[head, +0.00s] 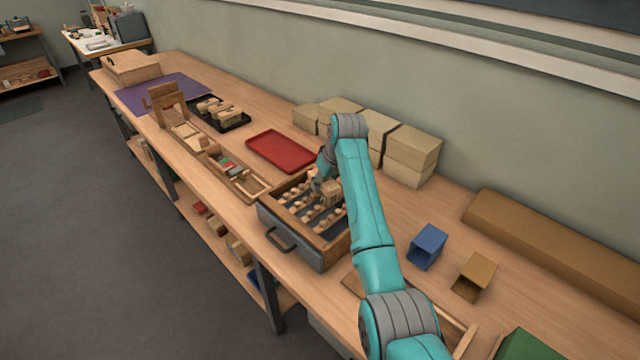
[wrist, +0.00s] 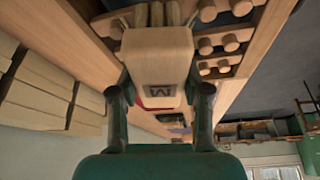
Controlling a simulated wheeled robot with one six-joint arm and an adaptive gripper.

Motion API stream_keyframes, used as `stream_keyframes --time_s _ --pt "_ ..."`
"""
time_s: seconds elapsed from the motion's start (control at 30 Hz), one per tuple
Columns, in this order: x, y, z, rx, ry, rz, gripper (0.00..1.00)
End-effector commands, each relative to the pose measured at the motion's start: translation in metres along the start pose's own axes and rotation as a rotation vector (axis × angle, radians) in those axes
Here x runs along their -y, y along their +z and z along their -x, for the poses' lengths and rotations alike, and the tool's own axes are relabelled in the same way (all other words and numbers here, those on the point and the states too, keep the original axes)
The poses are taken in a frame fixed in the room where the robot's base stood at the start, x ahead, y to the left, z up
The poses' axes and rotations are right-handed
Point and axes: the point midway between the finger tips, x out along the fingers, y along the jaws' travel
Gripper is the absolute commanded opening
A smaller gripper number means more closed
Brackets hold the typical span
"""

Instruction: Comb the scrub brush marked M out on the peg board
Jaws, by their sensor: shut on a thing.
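The scrub brush marked M (wrist: 158,58) is a pale wooden block in the wrist view, with a dark M on the face toward the camera. My gripper (wrist: 160,95) is shut on it, with one finger on each side. Pale bristle tufts show at the block's far end. The peg board (head: 312,217) is a wood-framed grey tray with rows of short round pegs and a dark handle in front. My gripper (head: 322,182) and the brush are over its back part in the head view. Pegs also show beside the brush in the wrist view (wrist: 225,42). Bristle contact with the pegs is hidden.
A red tray (head: 283,151) lies left of the peg board. Cardboard boxes (head: 410,155) stand behind along the wall. A blue bin (head: 429,246) and a brown bin (head: 474,276) stand to the right. A black tray (head: 232,118) holds other wooden blocks.

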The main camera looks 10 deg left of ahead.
Motion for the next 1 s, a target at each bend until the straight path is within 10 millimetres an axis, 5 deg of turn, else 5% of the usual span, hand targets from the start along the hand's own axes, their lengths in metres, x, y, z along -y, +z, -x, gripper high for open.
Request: stream_keyframes --time_s 0.4,1.0 --pt "-0.018 -0.004 -0.002 -0.002 0.0 0.0 0.19" --pt "0.018 0.004 -0.001 0.0 -0.001 0.001 0.19"
